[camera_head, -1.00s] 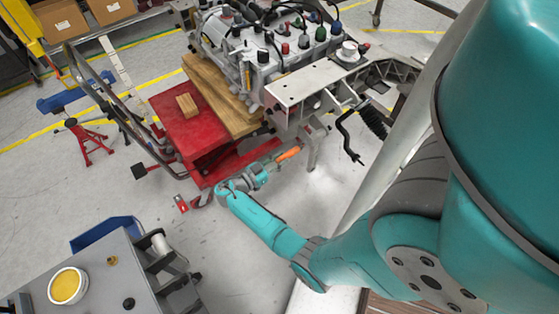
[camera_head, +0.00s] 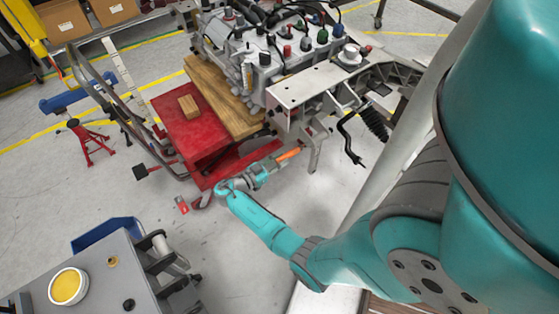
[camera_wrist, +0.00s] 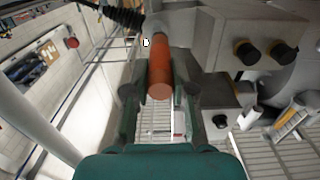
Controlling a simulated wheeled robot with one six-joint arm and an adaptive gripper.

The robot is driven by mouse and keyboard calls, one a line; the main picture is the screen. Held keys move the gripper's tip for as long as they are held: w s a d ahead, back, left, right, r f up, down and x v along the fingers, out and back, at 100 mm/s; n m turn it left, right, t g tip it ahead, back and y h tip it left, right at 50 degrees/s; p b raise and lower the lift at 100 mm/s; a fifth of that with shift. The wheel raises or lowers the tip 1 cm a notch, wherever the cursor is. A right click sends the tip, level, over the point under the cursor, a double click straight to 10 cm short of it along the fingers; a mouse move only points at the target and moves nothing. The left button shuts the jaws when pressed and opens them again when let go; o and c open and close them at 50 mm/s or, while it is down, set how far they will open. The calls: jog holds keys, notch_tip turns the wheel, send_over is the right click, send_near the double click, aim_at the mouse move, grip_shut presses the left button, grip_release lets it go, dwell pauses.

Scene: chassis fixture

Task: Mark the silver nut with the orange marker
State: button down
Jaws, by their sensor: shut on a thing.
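The orange marker (camera_head: 289,154) sticks out from the end of my gripper (camera_head: 272,166), pointing up and right toward the chassis fixture (camera_head: 300,88). In the wrist view the marker (camera_wrist: 160,72) stands between the two fingers of my gripper (camera_wrist: 159,90), which are shut on it. Its blunt end faces the camera and its far end lies close to grey metal of the chassis. Whether the tip touches anything cannot be told. I cannot make out the silver nut in either view; it may be hidden or too small.
A red lift cart (camera_head: 190,125) with a wooden block (camera_head: 188,105) stands left of the gripper. A black spring strut (camera_head: 374,122) hangs at the chassis's right. A grey table (camera_head: 100,275) holds a yellow-filled tub (camera_head: 67,286). Floor below the gripper is clear.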

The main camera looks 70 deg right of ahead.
jog(key=shift+s+a, duration=0.2)
jog(key=shift+s, duration=0.3)
dwell(0.3)
jog(key=shift+w+a, duration=0.1)
jog(key=shift+v, duration=2.9)
jog(key=shift+w, duration=0.15)
